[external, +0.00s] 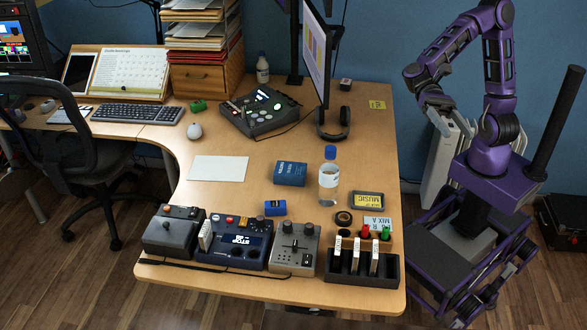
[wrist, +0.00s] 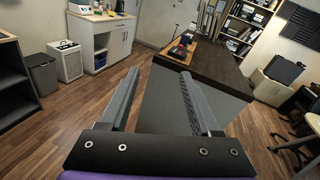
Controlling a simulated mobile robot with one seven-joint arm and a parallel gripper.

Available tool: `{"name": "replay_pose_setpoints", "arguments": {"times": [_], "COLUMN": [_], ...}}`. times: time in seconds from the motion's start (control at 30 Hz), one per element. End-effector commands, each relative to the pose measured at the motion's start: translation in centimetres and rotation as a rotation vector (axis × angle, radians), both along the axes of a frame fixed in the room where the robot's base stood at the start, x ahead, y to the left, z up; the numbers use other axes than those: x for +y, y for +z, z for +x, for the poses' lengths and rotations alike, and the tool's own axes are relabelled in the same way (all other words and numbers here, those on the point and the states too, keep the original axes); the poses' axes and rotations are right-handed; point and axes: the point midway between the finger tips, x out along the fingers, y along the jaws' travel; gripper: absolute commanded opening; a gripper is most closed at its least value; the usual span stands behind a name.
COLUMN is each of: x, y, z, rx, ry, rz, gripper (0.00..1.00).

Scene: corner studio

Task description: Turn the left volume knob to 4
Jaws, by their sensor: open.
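The blue device with a lit screen (external: 240,241) stands at the front of the desk; two dark knobs (external: 245,254) show below its screen. The grey mixer (external: 295,248) to its right also has knobs. No label or knob setting is readable, so I cannot tell which is the left volume knob. My gripper (external: 437,105) is in the air to the right of the desk, well away from these devices. In the wrist view my gripper (wrist: 158,75) is open, with nothing between its fingers.
A chair (external: 60,140) stands at left. Bare floor (wrist: 70,120) shows in the wrist view.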

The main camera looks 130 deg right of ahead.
Motion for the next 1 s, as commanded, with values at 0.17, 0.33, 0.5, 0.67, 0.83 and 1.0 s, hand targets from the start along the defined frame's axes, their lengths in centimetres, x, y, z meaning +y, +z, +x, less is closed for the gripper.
{"name": "replay_pose_setpoints", "arguments": {"times": [0.17, 0.33, 0.5, 0.67, 0.83, 1.0], "x": [-0.4, 0.0, 0.9, 1.6, 1.9, 0.4], "y": [1.1, 2.5, 3.2, 3.0, 1.5, -2.3], "z": [2.5, 3.7, 4.5, 5.4, 7.5, 10.9], "rx": [0.002, -0.081, -0.195, -0.301, -0.425, -0.537], "ry": [-0.050, -0.049, -0.007, 0.062, 0.208, 0.477], "rz": [0.009, -0.107, -0.307, -0.526, -0.843, -1.198], "gripper": [0.64, 0.64, 0.64, 0.64, 0.64, 0.64]}}
